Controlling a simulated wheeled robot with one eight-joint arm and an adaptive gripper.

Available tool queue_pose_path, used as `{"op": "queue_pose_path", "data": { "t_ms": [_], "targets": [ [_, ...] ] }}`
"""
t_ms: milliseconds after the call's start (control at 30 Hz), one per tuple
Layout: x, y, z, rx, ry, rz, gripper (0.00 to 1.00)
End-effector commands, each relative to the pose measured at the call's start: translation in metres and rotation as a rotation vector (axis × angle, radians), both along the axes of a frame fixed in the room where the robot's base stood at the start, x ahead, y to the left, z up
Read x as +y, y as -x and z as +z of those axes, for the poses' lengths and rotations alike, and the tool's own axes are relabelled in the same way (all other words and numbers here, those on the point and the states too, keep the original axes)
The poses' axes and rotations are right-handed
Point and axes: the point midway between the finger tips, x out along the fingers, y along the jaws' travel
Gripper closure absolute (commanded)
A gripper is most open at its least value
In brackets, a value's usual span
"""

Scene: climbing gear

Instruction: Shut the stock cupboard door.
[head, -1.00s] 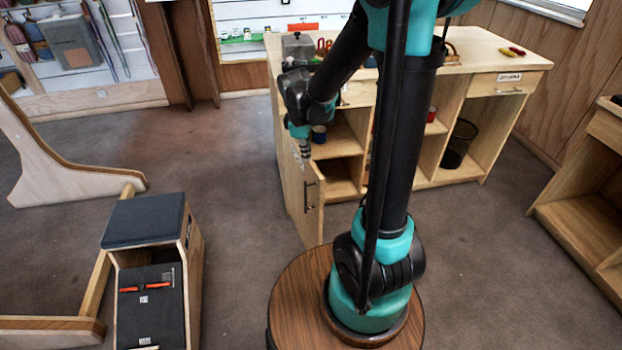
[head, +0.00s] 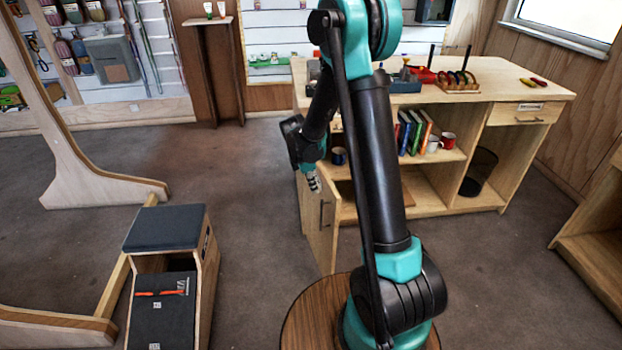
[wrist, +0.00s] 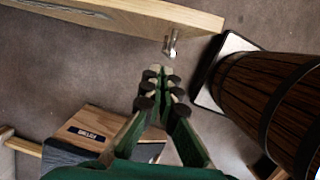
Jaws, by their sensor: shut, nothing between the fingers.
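The stock cupboard door (head: 322,238) stands open on the left side of the wooden counter unit (head: 545,92), swung out towards me. A dark bar handle (head: 325,213) is on its face. My gripper (head: 314,184) is in front of the upper part of the door in the head view, above the handle. In the wrist view my gripper (wrist: 160,84) is shut and empty. The door's edge (wrist: 130,14) crosses the top there, with the handle (wrist: 171,43) just beyond the fingertips. A gap shows between fingertips and handle. My arm hides part of the cupboard's inside.
A padded box (head: 166,228) stands on the floor at left, beside a wooden frame (head: 75,150). Books (head: 413,132) and mugs stand on the unit's shelf. Another wooden unit (head: 595,225) is at right. Carpet between box and door is clear.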

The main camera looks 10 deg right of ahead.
Motion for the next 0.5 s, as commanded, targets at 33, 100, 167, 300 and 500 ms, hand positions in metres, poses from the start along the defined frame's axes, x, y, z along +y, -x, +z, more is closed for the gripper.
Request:
{"op": "queue_pose_path", "data": {
  "t_ms": [33,100,167,300,500],
  "targets": [
    [-0.002,-0.001,-0.01,0.0,0.0,-0.001,1.0],
    [-0.005,-0.001,-0.021,0.0,0.0,-0.002,1.0],
    [-0.009,-0.002,-0.028,-0.001,0.0,-0.003,1.0],
    [-0.031,-0.006,-0.026,0.0,0.0,-0.004,1.0],
    [-0.044,-0.008,-0.026,0.0,0.0,-0.002,1.0]
  ]
}}
